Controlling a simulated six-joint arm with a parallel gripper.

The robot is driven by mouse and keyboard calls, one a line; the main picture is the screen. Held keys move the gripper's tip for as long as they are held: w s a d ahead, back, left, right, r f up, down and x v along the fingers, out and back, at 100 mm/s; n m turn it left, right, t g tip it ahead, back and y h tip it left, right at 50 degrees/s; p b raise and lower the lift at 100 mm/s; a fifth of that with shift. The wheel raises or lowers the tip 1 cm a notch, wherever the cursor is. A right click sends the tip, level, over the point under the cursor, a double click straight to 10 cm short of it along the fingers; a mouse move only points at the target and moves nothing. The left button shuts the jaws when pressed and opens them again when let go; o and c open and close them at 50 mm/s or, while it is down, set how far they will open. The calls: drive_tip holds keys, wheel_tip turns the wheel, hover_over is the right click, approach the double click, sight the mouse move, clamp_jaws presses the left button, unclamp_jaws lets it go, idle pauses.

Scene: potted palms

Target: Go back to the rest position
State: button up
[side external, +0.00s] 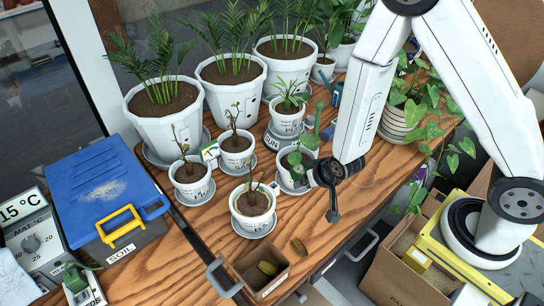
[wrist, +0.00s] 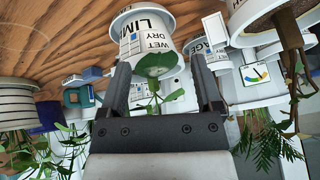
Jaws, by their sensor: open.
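My gripper (side external: 324,192) is at the right side of the small potted plants, low over the wooden table in the side view. In the wrist view my gripper (wrist: 160,66) has its two dark fingers spread wide with nothing clamped between them. A white pot labelled LIME (wrist: 145,28) shows just past the fingertips, and a green leaf (wrist: 155,64) shows in the gap. In the side view a small white pot (side external: 290,176) with a green plant stands close to the left of the gripper. I cannot tell whether they touch.
Several small white pots (side external: 253,218) on saucers and large palm pots (side external: 165,132) crowd the table (side external: 150,238). A wooden box (side external: 259,272) stands at the front edge. A leafy trailing plant (side external: 420,105) is close to my arm. A blue-lidded soil bin (side external: 105,180) is at left.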

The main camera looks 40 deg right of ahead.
drive_tip(key=s+d+r+n+g, duration=0.1)
drive_tip(key=s+d+r+n, duration=0.1)
drive_tip(key=r, duration=0.5)
drive_tip(key=s+d+r+n+g, duration=0.2)
drive_tip(key=s+r, duration=0.3)
drive_tip(key=r, duration=0.3)
drive_tip(key=shift+g+y, duration=0.3)
drive_tip(key=shift+y, duration=0.1)
idle(0.4)
